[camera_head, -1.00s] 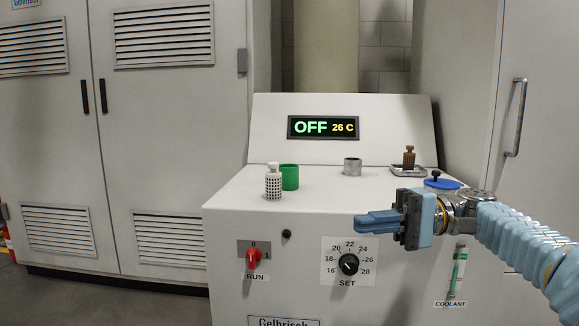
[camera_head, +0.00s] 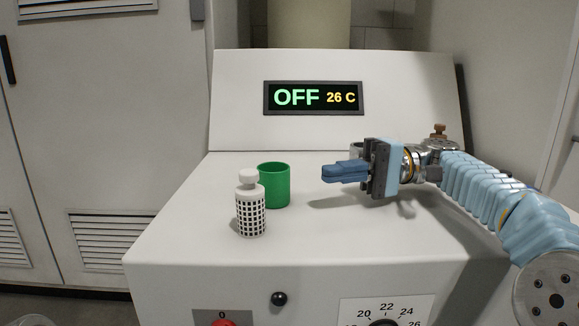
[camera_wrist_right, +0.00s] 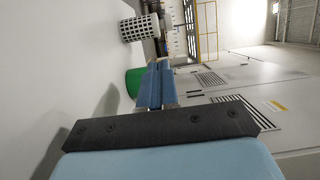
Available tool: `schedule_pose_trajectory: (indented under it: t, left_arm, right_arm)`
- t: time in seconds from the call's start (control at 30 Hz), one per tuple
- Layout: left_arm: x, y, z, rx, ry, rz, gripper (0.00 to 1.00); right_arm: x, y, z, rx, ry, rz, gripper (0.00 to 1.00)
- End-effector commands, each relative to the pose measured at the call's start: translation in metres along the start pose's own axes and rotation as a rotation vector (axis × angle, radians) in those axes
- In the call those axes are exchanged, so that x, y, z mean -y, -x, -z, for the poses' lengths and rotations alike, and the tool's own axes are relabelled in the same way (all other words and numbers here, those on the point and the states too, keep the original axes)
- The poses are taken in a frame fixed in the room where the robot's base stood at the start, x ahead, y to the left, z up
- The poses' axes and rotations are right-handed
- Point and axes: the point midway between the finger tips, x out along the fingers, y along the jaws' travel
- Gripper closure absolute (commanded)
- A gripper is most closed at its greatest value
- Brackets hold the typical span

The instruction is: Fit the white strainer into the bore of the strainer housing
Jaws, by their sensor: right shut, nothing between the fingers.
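The white strainer (camera_head: 250,208), with a dark grid of holes and a knobbed white top, stands upright on the white machine top. A green open-topped cup (camera_head: 275,186) stands just behind it to the right. A short grey metal cup (camera_head: 356,149) is mostly hidden behind my right gripper. I cannot tell which cup is the strainer housing. My right gripper (camera_head: 325,172) is shut and empty above the machine top, pointing left, right of the green cup. The right wrist view shows the strainer (camera_wrist_right: 138,28) and the green cup (camera_wrist_right: 134,82) beyond the fingers. My left gripper is not in view.
A brown knobbed piece (camera_head: 438,131) stands behind my right arm at the back right. A display panel (camera_head: 313,98) reading OFF 26 C rises behind the machine top. The front of the top is clear. A red switch and a dial sit on the front face.

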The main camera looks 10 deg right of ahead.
Motion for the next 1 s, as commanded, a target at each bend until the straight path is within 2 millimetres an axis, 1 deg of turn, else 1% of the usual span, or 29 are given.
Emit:
schedule_pose_trajectory:
  t: [0.17, 0.4, 0.5, 0.6, 0.7, 1.0]
  left_arm:
    - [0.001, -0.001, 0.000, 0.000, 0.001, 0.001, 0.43]
    - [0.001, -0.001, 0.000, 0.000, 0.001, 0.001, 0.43]
    - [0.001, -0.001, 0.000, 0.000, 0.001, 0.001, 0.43]
    - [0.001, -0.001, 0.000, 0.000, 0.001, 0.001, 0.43]
    - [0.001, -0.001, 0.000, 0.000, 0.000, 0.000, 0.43]
    - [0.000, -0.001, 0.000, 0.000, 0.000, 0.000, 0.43]
  right_arm:
    - [0.000, -0.023, -0.001, 0.005, 0.000, 0.000, 1.00]
    - [0.000, -0.068, -0.001, 0.004, 0.000, -0.001, 1.00]
    - [0.000, -0.082, -0.001, 0.003, 0.001, -0.001, 1.00]
    - [0.000, -0.091, -0.001, 0.002, 0.000, -0.001, 1.00]
    - [0.000, -0.096, -0.001, 0.001, 0.001, -0.001, 1.00]
    - [0.000, -0.098, -0.001, 0.000, 0.001, -0.001, 1.00]
